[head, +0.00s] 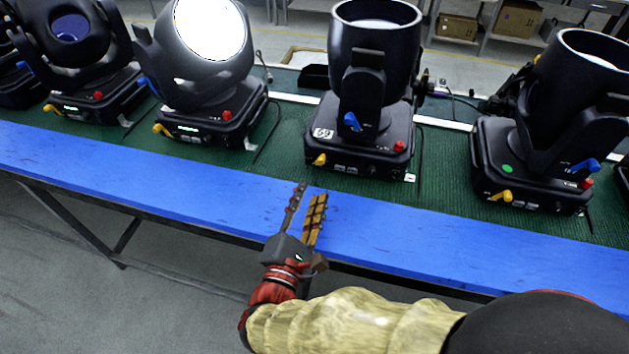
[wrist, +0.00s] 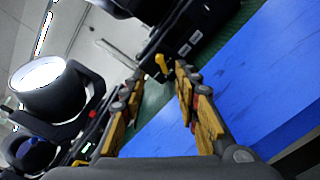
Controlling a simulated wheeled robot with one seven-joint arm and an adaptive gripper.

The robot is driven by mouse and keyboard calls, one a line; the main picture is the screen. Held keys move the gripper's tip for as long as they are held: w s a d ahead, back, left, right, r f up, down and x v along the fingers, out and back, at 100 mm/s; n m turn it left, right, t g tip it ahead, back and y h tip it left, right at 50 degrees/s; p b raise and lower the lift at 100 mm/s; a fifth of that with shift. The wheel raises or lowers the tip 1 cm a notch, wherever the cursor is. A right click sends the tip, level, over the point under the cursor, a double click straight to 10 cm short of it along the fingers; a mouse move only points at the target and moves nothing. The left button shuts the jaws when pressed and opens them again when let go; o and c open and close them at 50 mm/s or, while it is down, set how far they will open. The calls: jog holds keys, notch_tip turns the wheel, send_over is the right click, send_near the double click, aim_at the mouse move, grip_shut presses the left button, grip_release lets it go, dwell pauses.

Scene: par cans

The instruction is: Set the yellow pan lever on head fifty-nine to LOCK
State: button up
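Moving head fifty-nine (head: 365,95) is a black fixture on the green bench top, with a white label (head: 323,133) that seems to read 59. Its yellow pan lever (head: 320,160) sticks out at the lower left front corner of its base. In the wrist view a yellow lever (wrist: 162,63) shows beyond and between my fingertips. My gripper (head: 311,191) is open and empty, over the blue front edge, short of the lever and apart from it. It also shows open in the wrist view (wrist: 158,73). The lever's LOCK marking is too small to read.
Similar heads stand at left (head: 205,60) and right (head: 560,120), each with yellow and blue levers. Head fifty-nine also has a blue lever (head: 352,122) on its yoke and a red knob (head: 399,146). The blue edge strip (head: 150,170) in front is clear.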

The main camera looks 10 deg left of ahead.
jog(key=shift+s+a, duration=0.1)
jog(key=shift+s, duration=1.5)
